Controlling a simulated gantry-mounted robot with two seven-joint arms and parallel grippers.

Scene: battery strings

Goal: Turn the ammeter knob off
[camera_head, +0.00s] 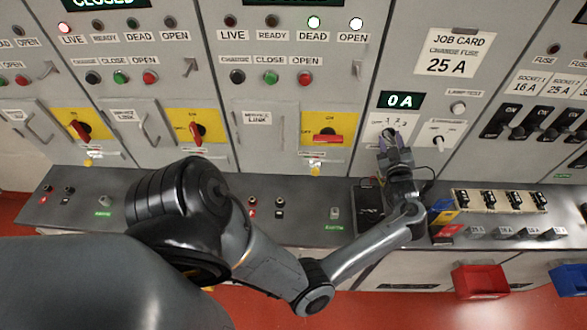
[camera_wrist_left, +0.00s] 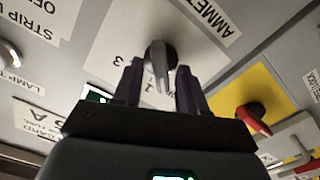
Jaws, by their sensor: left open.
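The ammeter knob (camera_wrist_left: 160,58) is a dark round knob with a grey pointer bar, on a white plate (camera_wrist_left: 140,70) lettered AMMETER with position numbers. In the head view the knob is mostly hidden behind my gripper, below the green "0 A" display (camera_head: 401,100). My left gripper (camera_head: 392,148) is at the panel in front of that plate. In the left wrist view my left gripper (camera_wrist_left: 160,78) is open, with its dark fingers on either side of the knob's bar. I cannot tell whether they touch it. My right gripper is not in view.
A second knob (camera_head: 438,142) sits just right of my gripper, with a lamp-test button (camera_head: 458,108) above it. A red-handled yellow switch (camera_head: 326,132) is to the left. Below, the desk carries a fuse rack (camera_head: 500,200). A red bin (camera_head: 480,282) hangs in front.

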